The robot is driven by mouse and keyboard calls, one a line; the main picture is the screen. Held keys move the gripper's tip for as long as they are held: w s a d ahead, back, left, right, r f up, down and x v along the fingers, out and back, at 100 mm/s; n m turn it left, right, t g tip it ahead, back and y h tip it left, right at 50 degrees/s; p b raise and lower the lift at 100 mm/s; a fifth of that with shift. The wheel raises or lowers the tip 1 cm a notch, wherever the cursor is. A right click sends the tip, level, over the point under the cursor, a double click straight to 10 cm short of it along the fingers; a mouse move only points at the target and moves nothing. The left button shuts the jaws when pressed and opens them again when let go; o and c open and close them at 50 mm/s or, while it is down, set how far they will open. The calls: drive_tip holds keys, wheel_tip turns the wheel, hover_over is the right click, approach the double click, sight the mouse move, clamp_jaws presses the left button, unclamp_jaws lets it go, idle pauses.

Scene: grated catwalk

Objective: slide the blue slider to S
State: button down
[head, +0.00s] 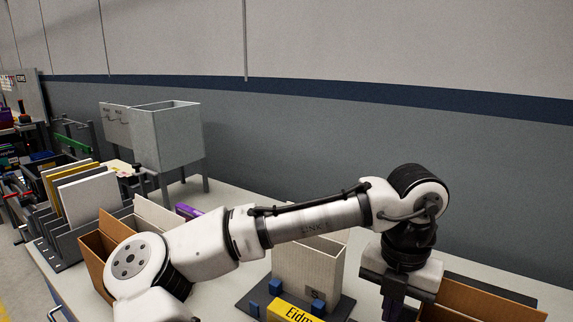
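I cannot pick out the blue slider for certain. Small blue blocks stand on a dark base plate (344,309) at the bottom centre; one blue block (275,286) is by the front of a beige upright box (309,262). A small dark mark, perhaps a letter S, shows low on that box's face. My gripper (395,301) points down to the right of the plate, apart from the blue blocks. Its fingertips run out of the bottom of the picture, so its opening is hidden.
A yellow block with black lettering (291,312) lies in front of the plate. An open cardboard box (480,303) is right of my gripper, another (97,262) at left. A grey bin (172,138) and a rack of panels (87,203) stand at back left. My arm hides the middle.

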drive_tip(key=shift+f, duration=1.1)
drive_tip(key=shift+s+d, duration=0.3)
drive_tip(key=shift+d, duration=0.1)
idle(0.6)
drive_tip(key=shift+p, duration=0.3)
wheel_tip(320, 180, up, 6)
drive_tip(key=p, duration=0.6)
